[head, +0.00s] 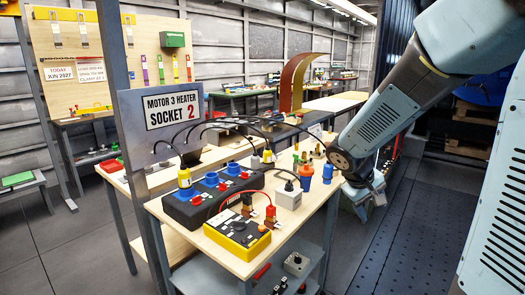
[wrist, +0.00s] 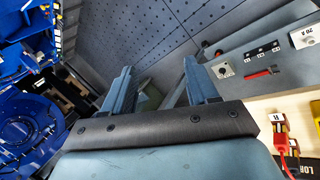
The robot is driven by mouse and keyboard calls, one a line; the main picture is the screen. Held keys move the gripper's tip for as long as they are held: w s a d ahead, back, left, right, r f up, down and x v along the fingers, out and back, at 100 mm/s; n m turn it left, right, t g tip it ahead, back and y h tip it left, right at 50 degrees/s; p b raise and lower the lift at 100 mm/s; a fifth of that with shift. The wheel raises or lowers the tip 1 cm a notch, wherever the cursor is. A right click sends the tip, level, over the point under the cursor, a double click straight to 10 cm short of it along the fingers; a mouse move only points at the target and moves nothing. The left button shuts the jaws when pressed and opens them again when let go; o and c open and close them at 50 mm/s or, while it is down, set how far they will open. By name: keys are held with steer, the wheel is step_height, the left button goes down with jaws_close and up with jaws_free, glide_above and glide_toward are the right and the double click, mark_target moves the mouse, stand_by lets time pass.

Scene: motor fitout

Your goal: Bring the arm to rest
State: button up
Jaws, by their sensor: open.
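My arm comes in from the upper right in the head view and bends down beside the right end of the wooden bench (head: 222,262). My gripper (head: 372,198) hangs low there, next to the bench edge and partly hidden by my arm link. In the wrist view my gripper (wrist: 160,85) shows two grey-blue fingers set apart with nothing between them. The dark perforated floor lies beyond the fingertips.
A black socket box (head: 205,203), a yellow meter (head: 237,234), a grey block (head: 288,197) and a blue cup (head: 327,173) stand on the bench. A sign (head: 172,103) rises behind. Blue machinery (wrist: 25,95) is at left in the wrist view. The floor (head: 430,225) right of the bench looks clear.

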steer(key=s+a+r+m+t+y, duration=0.1)
steer(key=s+a+r+y, duration=0.1)
steer(key=s+r, duration=0.4)
steer(key=s+a+r+m+t+y, duration=0.2)
steer(key=s+r, duration=0.4)
steer(key=s, duration=0.5)
steer(key=shift+a+y, duration=0.55)
steer(key=shift+y, duration=0.25)
steer(key=shift+r, duration=0.1)
